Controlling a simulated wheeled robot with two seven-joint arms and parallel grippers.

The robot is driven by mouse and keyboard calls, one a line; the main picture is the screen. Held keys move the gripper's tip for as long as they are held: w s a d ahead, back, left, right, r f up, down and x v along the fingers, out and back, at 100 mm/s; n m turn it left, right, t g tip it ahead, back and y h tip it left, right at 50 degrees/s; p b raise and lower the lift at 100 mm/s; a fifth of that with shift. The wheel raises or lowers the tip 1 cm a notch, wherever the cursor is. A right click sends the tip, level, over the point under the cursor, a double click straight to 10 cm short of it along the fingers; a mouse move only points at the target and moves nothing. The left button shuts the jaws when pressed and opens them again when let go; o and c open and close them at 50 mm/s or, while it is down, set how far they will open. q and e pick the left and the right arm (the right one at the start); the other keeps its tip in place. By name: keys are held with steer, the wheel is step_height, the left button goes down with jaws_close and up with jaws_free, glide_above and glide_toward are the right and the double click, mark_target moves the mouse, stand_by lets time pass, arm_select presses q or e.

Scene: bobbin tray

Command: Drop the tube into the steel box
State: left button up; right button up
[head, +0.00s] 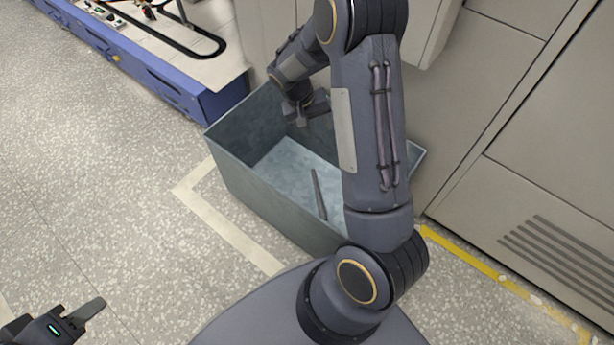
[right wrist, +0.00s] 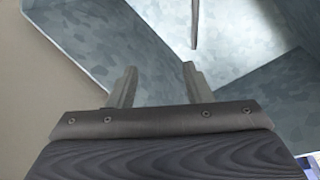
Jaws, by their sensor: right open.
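The steel box (head: 240,185) is a large open grey-blue container on the floor. The tube (head: 318,195) is thin and dark and lies inside it on the bottom. In the right wrist view, part of the tube (right wrist: 195,22) shows at the top, beyond my fingertips, with the box wall (right wrist: 75,35) to the left. My right gripper (head: 308,108) is over the far part of the box, apart from the tube. Its fingers (right wrist: 157,82) are open and empty. My left gripper (head: 88,315) is at the lower left, away from the box; its jaw opening is unclear.
A blue-edged bench (head: 180,90) with a track and small parts stands at the upper left. Grey cabinets (head: 500,130) stand behind and right of the box. Yellow tape (head: 480,268) marks the floor at right. The floor left of the box is clear.

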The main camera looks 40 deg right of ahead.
steer(key=p+v, duration=0.3)
steer(key=v, duration=0.4)
steer(key=shift+r, duration=0.4)
steer(key=shift+a, duration=0.15)
steer(key=s+a+r+n+t+y, duration=0.1)
steer(key=s+a+r+t+y, duration=0.1)
steer(key=s+a+r, duration=0.4)
steer(key=s+a+r+n+t+y, duration=0.1)
steer(key=s+a+r+t+y, duration=0.2)
steer(key=s, duration=0.6)
steer(key=s+a+r+n+t+y, duration=0.1)
steer(key=s+a+r+t+y, duration=0.1)
steer(key=s+a+r, duration=0.4)
step_height(320, 180, up, 29)
steer(key=s+p, duration=0.1)
steer(key=p, duration=2.9)
steer(key=shift+d+f+n, duration=0.2)
steer(key=shift+d+n, duration=0.1)
steer(key=shift+d, duration=0.1)
steer(key=shift+c, duration=0.4)
